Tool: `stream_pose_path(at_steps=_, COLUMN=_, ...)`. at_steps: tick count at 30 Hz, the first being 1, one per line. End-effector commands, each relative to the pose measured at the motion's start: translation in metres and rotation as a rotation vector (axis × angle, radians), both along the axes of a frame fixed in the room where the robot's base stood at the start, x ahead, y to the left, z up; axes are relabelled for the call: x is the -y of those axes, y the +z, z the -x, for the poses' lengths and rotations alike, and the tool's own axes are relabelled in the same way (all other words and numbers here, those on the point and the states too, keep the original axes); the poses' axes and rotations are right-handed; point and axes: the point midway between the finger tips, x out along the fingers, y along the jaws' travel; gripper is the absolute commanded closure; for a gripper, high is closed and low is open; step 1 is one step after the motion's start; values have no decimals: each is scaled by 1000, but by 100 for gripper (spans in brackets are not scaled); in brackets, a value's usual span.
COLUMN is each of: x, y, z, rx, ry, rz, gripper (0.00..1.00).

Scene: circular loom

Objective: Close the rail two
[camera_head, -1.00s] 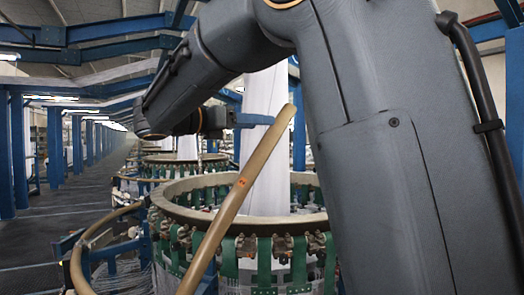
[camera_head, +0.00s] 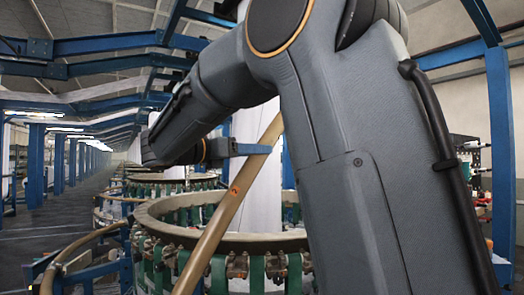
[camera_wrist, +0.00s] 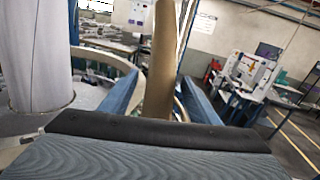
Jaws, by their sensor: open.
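A raised tan rail (camera_head: 229,196), which I take to be rail two, slants up to the right in front of the loom in the head view. It bears a small orange mark. My gripper (camera_head: 262,149) is at its upper part, with a blue finger across the rail. In the wrist view my gripper (camera_wrist: 161,80) is open, its blue fingers on either side of the rail (camera_wrist: 160,60). The rail stands between them with gaps visible, so it is not clamped. The far finger is hidden in the head view.
The loom's round ring (camera_head: 165,231) with green straps lies behind the rail. A curved lower rail (camera_head: 80,246) extends at the left. A white fabric column (camera_wrist: 36,55) stands left of the gripper in the wrist view. The aisle (camera_head: 50,235) at the left is clear.

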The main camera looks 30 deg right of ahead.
Motion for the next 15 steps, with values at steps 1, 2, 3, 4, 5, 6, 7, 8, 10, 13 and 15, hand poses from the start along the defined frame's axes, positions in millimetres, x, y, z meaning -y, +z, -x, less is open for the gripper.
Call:
stream_pose_path(at_steps=1, x=9, y=1, z=-1, rx=-1, ry=-3, rz=-1, gripper=44)
stream_pose_path(at_steps=2, x=13, y=1, z=-1, rx=-1, ry=-3, rz=-1, gripper=44)
stream_pose_path(at_steps=3, x=18, y=1, z=-3, rx=-1, ry=-2, rz=-1, gripper=44)
stream_pose_path(at_steps=4, x=21, y=1, z=-3, rx=0, ry=-1, rz=-1, gripper=44)
stream_pose_path(at_steps=5, x=24, y=1, z=-4, rx=0, ry=-1, rz=-1, gripper=44)
stream_pose_path(at_steps=6, x=27, y=1, z=-5, rx=0, ry=0, rz=-1, gripper=44)
stream_pose_path(at_steps=7, x=29, y=1, z=-5, rx=0, ry=0, rz=-1, gripper=44)
stream_pose_path(at_steps=8, x=30, y=0, z=-6, rx=0, ry=1, rz=-1, gripper=44)
stream_pose_path(at_steps=10, x=33, y=0, z=-7, rx=0, ry=2, rz=-1, gripper=44)
stream_pose_path(at_steps=13, x=34, y=0, z=-7, rx=0, ry=3, rz=-1, gripper=44)
stream_pose_path(at_steps=15, x=34, y=-1, z=-7, rx=0, ry=3, rz=-1, gripper=44)
